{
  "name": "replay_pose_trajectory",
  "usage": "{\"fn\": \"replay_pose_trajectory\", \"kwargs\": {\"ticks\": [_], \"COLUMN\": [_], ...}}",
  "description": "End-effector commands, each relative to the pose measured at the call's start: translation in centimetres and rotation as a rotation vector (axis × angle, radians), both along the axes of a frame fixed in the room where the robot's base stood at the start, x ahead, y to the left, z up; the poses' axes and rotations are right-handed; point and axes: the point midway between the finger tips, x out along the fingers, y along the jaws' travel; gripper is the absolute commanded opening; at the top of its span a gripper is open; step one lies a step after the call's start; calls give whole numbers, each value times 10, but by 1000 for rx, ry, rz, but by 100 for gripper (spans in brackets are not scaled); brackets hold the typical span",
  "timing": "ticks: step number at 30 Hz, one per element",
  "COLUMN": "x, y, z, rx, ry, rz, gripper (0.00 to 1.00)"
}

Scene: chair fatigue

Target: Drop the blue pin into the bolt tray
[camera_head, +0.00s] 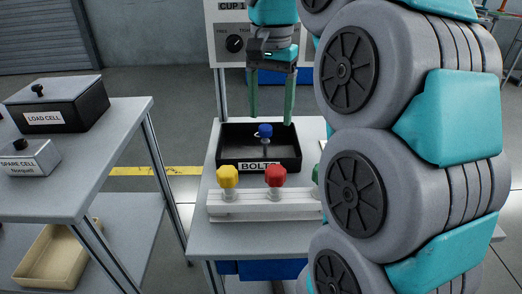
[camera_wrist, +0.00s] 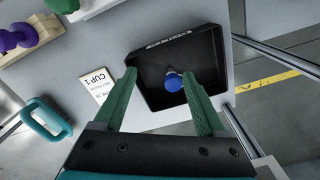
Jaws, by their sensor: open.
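The blue pin (camera_head: 265,131) has a blue knob on a grey shank. It is upright within the outline of the black bolt tray (camera_head: 230,164), labelled BOLTS. I cannot tell whether the shank touches the tray floor. My gripper (camera_head: 271,121) is above the tray, pointing down with its green fingers spread wide.
A white rack (camera_head: 250,212) in front of the tray holds a yellow pin (camera_head: 228,177), a red pin (camera_head: 275,176) and a partly hidden green one. A CUP 1 card (camera_wrist: 98,88) and a teal-handled brush (camera_wrist: 45,120) lie beside the tray. A side table (camera_head: 110,130) stands left.

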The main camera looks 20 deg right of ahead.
Motion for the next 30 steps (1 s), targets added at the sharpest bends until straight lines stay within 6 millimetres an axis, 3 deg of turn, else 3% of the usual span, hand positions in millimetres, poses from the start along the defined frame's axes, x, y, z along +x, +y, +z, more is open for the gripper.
{"fn": "replay_pose_trajectory", "kwargs": {"ticks": [16,22,30], "x": [-89,-105,-111], "y": [18,21,22], "z": [9,11,11], "rx": [0,0,0], "ry": [-1,-1,0], "rz": [0,0,1], "gripper": [73,73,73]}}
